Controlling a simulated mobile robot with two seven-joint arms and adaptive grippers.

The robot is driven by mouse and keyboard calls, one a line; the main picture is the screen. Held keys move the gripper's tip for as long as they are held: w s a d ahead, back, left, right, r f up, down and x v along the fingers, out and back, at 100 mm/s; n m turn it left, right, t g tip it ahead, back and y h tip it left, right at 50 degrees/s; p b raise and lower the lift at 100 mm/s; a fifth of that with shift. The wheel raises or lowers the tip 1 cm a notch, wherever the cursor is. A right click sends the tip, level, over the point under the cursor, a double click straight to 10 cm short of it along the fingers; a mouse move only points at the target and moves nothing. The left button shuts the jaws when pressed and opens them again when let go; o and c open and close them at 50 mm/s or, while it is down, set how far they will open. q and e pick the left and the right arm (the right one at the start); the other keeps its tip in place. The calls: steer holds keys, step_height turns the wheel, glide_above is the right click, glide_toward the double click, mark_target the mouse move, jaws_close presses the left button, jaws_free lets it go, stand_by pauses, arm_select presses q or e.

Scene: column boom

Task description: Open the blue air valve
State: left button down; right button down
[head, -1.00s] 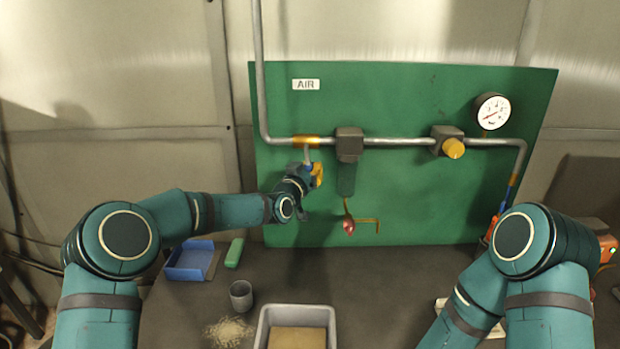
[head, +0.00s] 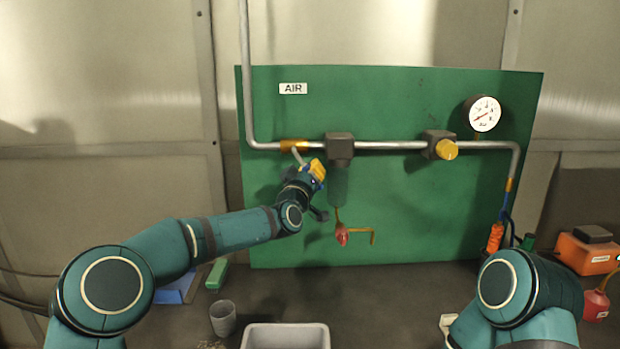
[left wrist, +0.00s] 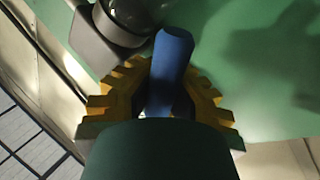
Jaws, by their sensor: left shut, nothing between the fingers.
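The air valve (head: 293,146) is a yellow-orange fitting at the left end of the horizontal pipe on the green panel. Its pale lever (head: 298,156) slants down and to the right from it. My left gripper (head: 318,171), with yellow fingers, is shut at the lever's lower end. In the left wrist view the blue handle (left wrist: 170,65) lies lengthwise between the two yellow finger pads, but the jaws hold nothing. My palm hides the handle's near end. The right arm is low on the right; its gripper is out of sight.
A grey filter (head: 340,147) with a bowl sits just right of the valve. A yellow-knobbed regulator (head: 440,147) and a gauge (head: 484,114) are farther right. A red-handled tap (head: 342,235) hangs below. A grey cup (head: 223,318) and tray (head: 285,335) stand on the bench.

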arm_select(q)
steer(key=shift+d+r, duration=0.1)
steer(key=shift+d, duration=0.05)
steer(key=c, duration=0.9)
jaws_free()
steer(key=shift+o, duration=0.2)
steer(key=v, duration=1.2)
